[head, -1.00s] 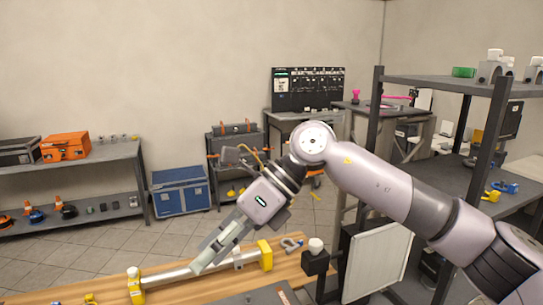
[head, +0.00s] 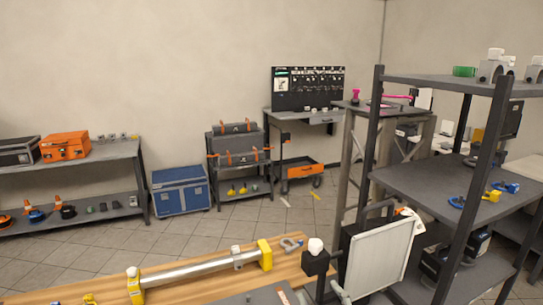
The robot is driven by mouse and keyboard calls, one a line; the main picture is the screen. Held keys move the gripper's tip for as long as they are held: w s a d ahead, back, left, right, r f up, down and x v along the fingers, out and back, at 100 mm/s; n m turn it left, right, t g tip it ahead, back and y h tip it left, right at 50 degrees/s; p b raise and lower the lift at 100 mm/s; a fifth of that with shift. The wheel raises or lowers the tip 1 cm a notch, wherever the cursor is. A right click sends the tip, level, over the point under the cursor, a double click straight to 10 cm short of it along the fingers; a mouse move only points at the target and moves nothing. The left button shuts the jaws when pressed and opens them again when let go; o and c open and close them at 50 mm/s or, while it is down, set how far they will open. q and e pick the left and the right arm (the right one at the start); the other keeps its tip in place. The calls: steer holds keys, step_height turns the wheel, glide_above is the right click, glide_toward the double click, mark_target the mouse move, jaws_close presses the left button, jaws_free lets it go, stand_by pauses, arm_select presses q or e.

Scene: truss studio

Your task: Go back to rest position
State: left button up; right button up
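Neither of my arms shows clearly in the head view. A small pale grey piece (head: 341,292) at the bottom edge looks like the tip of my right gripper; its opening cannot be made out. My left gripper is out of view. A silver tube (head: 190,271) lies across yellow end blocks (head: 265,254) on the wooden bench top (head: 215,290), with nothing of mine touching it.
A dark shelf rack (head: 440,190) stands close on the right, with a pale panel (head: 380,259) before it. A blue chest (head: 181,192) and an orange case (head: 65,146) on a shelf are at the left. Open tiled floor (head: 110,245) lies beyond the bench.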

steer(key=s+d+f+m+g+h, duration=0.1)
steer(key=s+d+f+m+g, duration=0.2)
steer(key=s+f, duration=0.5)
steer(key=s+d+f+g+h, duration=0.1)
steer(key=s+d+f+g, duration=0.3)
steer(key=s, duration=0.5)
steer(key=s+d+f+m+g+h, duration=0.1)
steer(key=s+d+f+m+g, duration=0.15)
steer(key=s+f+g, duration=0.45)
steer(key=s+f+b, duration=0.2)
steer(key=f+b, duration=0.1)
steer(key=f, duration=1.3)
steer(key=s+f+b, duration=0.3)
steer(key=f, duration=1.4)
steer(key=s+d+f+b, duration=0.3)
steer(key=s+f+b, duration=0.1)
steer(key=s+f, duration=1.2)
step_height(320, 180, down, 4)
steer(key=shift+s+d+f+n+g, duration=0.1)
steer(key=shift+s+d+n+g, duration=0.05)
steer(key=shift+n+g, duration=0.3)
